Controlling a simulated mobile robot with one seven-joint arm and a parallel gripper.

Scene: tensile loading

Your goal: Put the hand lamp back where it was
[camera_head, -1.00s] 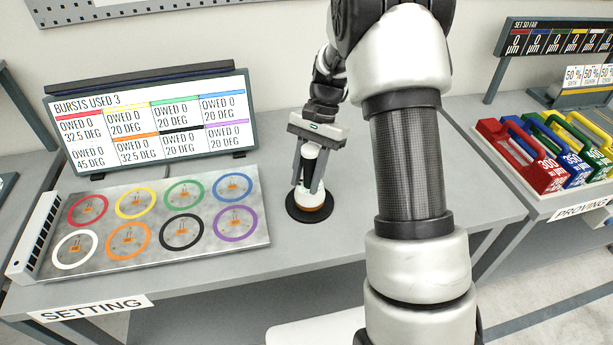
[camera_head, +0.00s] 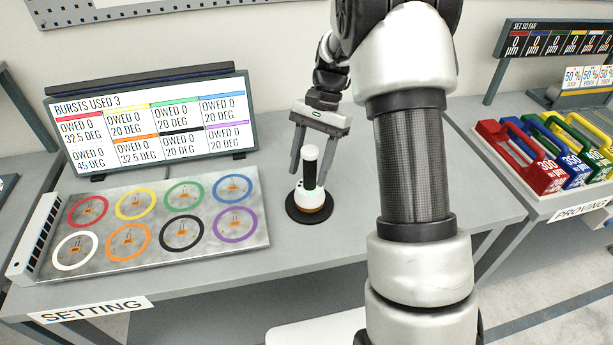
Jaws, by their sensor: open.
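The hand lamp (camera_head: 309,180) stands upright on a round black base (camera_head: 309,215) on the grey table, right of the plate with coloured rings. It has a white top, a dark grip and a white lower body with an orange band. My gripper (camera_head: 302,177) is open, its fingers pointing down just behind the lamp. The lamp appears free of the fingers, though the right finger is partly hidden behind it.
The metal plate (camera_head: 150,262) with several coloured rings lies to the left, with a display screen (camera_head: 152,122) behind it. Coloured handled blocks (camera_head: 535,165) stand on the right table. The table around the lamp base is clear.

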